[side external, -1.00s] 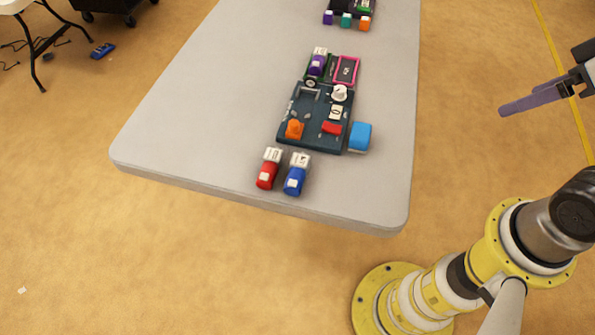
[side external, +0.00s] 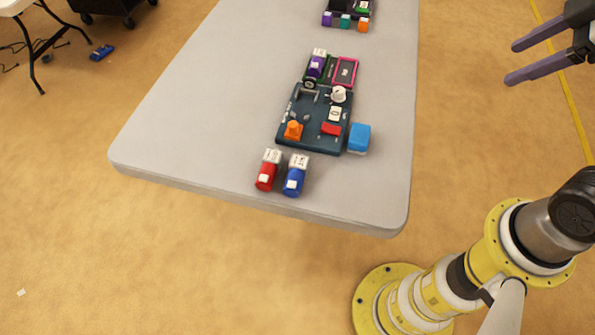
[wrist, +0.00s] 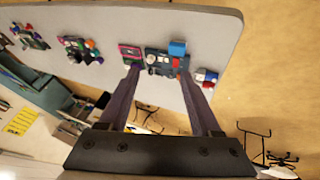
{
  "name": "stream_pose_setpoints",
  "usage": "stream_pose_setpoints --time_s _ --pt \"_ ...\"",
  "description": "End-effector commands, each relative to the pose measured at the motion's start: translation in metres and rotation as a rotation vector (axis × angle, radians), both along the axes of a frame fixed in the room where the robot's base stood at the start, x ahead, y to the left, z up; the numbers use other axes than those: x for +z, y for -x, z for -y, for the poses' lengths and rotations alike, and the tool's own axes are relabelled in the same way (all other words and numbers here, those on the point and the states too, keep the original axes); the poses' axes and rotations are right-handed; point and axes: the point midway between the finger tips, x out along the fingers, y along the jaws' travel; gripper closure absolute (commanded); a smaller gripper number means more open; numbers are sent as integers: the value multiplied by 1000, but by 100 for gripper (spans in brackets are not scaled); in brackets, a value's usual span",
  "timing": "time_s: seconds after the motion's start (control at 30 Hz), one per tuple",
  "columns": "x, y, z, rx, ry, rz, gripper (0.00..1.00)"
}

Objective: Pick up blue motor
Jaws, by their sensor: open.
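The blue motor (side external: 294,182) lies at the near edge of the grey table, its white end pointing away from that edge. A red motor (side external: 266,176) lies close beside it on the left. In the wrist view the blue motor (wrist: 212,76) is small, near the table edge, right of the right finger. My gripper (side external: 512,63) is open and empty, in the air off the table's right side, well apart from the motor. In the wrist view my gripper (wrist: 159,69) has its two fingers wide apart.
A dark tray (side external: 287,141) with an orange part (side external: 293,130) and a red part (side external: 331,128) sits behind the motors. A light blue block (side external: 359,138) stands at its right. A purple motor (side external: 317,66) and a pink-framed panel (side external: 345,72) lie farther back. The table's left is clear.

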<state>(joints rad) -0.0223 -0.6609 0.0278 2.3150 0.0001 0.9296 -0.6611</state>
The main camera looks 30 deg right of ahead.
Motion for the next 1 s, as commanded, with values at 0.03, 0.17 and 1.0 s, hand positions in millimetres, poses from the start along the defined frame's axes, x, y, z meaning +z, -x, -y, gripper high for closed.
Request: stream_pose_setpoints --time_s 0.03,0.17,1.0 --pt "8 -19 -6 119 56 -15 35" --pt "19 -68 -28 451 197 -53 35" --pt "-178 -196 -263 1616 450 -382 35"
